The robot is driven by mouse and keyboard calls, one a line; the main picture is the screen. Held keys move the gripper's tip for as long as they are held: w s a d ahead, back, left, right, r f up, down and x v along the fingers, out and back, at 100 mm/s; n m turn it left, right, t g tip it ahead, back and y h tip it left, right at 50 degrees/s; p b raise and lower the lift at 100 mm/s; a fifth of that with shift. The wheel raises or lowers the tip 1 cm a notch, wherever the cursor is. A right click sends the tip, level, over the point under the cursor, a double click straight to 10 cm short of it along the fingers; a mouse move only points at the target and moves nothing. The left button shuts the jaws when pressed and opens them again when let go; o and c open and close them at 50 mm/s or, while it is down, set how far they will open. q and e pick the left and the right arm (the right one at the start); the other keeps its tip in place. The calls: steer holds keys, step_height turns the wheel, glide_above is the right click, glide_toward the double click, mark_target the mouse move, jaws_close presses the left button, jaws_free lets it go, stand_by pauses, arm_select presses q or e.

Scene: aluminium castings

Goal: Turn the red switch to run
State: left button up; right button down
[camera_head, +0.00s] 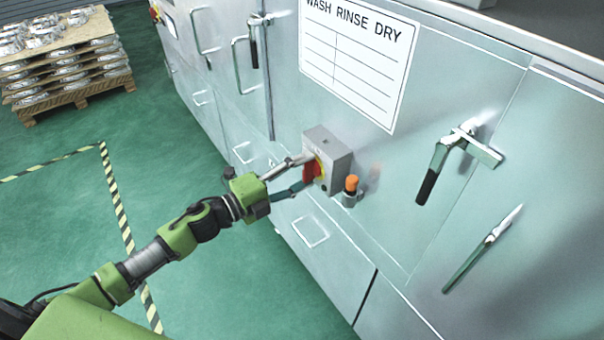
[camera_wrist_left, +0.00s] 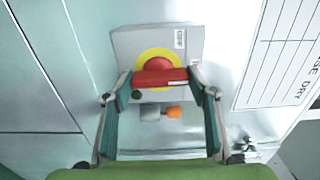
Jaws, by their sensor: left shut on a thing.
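The red switch (camera_head: 312,172) is a red handle on a yellow disc, on the front of a grey box (camera_head: 333,150) fixed to the machine's metal wall. In the left wrist view the red switch (camera_wrist_left: 160,77) has its bar lying crosswise in the picture, and a label reading OFF shows on the box near it. My left gripper (camera_head: 306,174) has its fingers on both ends of the bar and is shut on it. It also shows in the left wrist view (camera_wrist_left: 160,85). My right gripper is in neither view.
An orange-topped part (camera_head: 351,184) sticks out just beside the switch box. Metal door handles (camera_head: 445,165) stand out from the machine to the right. A WASH RINSE DRY sign (camera_head: 358,55) is above. A pallet of castings (camera_head: 62,62) stands far left; the green floor (camera_head: 190,150) is clear.

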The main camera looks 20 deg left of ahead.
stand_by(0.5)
arm_select(q)
steer(key=o, duration=1.1)
steer(key=shift+s+a, duration=0.1)
steer(key=v, duration=1.1)
steer(key=shift+s+a, duration=0.25)
steer(key=shift+s, duration=0.05)
